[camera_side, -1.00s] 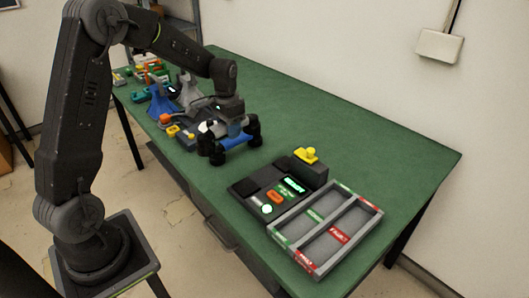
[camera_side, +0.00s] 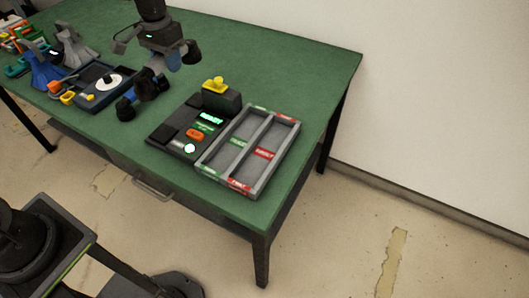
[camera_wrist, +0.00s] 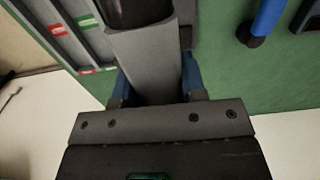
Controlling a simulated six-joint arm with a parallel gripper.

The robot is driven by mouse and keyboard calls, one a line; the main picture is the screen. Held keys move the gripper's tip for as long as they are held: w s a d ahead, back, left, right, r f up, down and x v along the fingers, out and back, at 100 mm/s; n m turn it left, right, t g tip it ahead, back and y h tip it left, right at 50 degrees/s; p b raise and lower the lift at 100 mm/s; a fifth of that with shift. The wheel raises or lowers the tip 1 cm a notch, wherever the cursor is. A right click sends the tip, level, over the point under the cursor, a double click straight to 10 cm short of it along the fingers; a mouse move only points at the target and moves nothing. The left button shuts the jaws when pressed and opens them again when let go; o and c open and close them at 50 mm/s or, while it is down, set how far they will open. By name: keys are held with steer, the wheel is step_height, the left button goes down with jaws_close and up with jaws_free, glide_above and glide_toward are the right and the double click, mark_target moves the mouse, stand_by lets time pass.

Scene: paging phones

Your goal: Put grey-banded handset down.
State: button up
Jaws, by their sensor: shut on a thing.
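My gripper (camera_side: 165,58) hangs above the green table, right of the dial unit. It is shut on the grey-banded handset (camera_wrist: 150,55), which shows in the wrist view as a grey bar with a dark end, between blue parts. In the side view the held handset is mostly hidden by my gripper; one dark end (camera_side: 191,51) shows on the right. It appears to be clear of the table. Another handset, blue with black ends (camera_side: 141,94), lies on the table below and left of my gripper; part of it also shows in the wrist view (camera_wrist: 268,18).
A dark console (camera_side: 175,135) with a lit display and yellow knob stands right of the blue handset. Beside it is a grey two-slot tray (camera_side: 270,160) with green and red labels. The dial unit (camera_side: 90,72) and stands (camera_side: 72,45) are left. The table behind is clear.

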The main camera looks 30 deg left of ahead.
steer(key=d, duration=1.4)
steer(key=d+f, duration=0.4)
steer(key=w+d+f, duration=0.1)
steer(key=d+f, duration=0.2)
steer(key=f, duration=0.1)
steer(key=d+f, duration=0.4)
steer(key=f, duration=0.1)
steer(key=shift+w+d+f, duration=0.1)
steer(key=shift+w+d, duration=0.2)
steer(key=shift+w, duration=0.1)
steer(key=shift+f, duration=2)
steer(key=shift+f, duration=0.15)
steer(key=o, duration=1.1)
steer(key=shift+c, duration=0.2)
